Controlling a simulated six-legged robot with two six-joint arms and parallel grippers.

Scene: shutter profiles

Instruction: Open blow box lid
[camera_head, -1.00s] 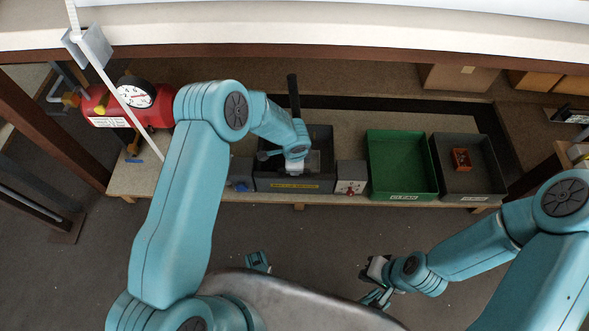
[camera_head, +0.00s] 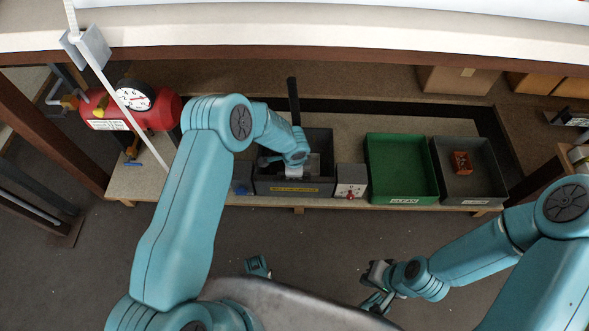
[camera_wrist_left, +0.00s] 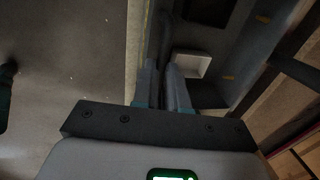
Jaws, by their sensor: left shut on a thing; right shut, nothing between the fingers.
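The blow box (camera_head: 262,186) is a dark grey box with a yellow label on its front, at the middle of the low bench in the head view. Its dark inside shows at the top, partly hidden by my left wrist. My left gripper (camera_head: 292,174) is over the front part of the box, its fingertips hard to see there. In the left wrist view my left gripper (camera_wrist_left: 162,75) is shut on a thin dark edge of the box; I cannot tell whether that is lid or wall. A pale square block (camera_wrist_left: 190,66) shows beside it. My right gripper (camera_head: 374,284) is shut and empty, away from the bench.
A green tray (camera_head: 404,200) and a grey tray (camera_head: 474,199) holding a small orange part (camera_head: 461,162) stand right of the box. A small switch box (camera_head: 351,180) adjoins it. A red tank with gauge (camera_head: 160,114) stands left. A black upright bar (camera_head: 293,98) rises behind.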

